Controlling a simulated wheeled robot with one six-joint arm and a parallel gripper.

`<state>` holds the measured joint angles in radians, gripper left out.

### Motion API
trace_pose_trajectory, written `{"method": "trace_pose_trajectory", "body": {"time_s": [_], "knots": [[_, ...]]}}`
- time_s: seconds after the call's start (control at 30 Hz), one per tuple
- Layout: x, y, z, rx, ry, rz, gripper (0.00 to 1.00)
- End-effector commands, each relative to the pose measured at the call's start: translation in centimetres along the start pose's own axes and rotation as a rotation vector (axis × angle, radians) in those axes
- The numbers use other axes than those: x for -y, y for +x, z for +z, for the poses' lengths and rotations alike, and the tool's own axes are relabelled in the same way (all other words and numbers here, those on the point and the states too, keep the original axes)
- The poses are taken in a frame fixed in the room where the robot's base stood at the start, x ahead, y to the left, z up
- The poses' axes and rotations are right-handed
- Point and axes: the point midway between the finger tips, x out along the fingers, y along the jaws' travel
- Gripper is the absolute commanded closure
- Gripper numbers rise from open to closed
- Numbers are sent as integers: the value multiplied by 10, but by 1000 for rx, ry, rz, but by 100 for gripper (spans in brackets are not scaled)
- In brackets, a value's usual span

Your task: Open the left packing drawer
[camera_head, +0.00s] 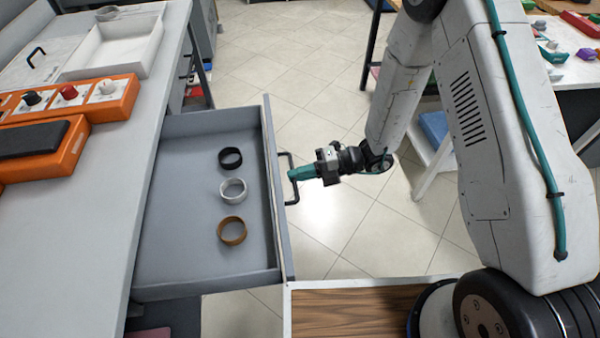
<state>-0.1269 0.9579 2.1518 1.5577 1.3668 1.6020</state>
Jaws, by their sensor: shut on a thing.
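A grey drawer (180,268) is pulled well out from under the grey counter at the left. Its black bar handle (287,158) is on the front panel, facing right. My gripper (294,173) has teal fingers and is shut on the handle, reaching it from the right. Three rings lie inside the drawer: a black ring (230,149), a white-grey ring (222,194) and a brown ring (221,238). The fingertips partly cover the middle of the handle.
The counter (80,220) holds orange units (115,110) with knobs and a white tray (148,52). A wood-topped surface (345,310) lies near the drawer's front corner. Tiled floor (350,230) is open beyond the handle. A table with coloured items (580,20) stands at the upper right.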

Motion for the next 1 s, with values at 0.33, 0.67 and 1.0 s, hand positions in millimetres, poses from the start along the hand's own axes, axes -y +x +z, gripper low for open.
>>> {"method": "trace_pose_trajectory", "body": {"time_s": [0.33,0.67,1.0], "knots": [[0,-1,0,1,0,0,68],[0,-22,1,6,1,0,68],[0,-73,1,4,0,-1,68]]}}
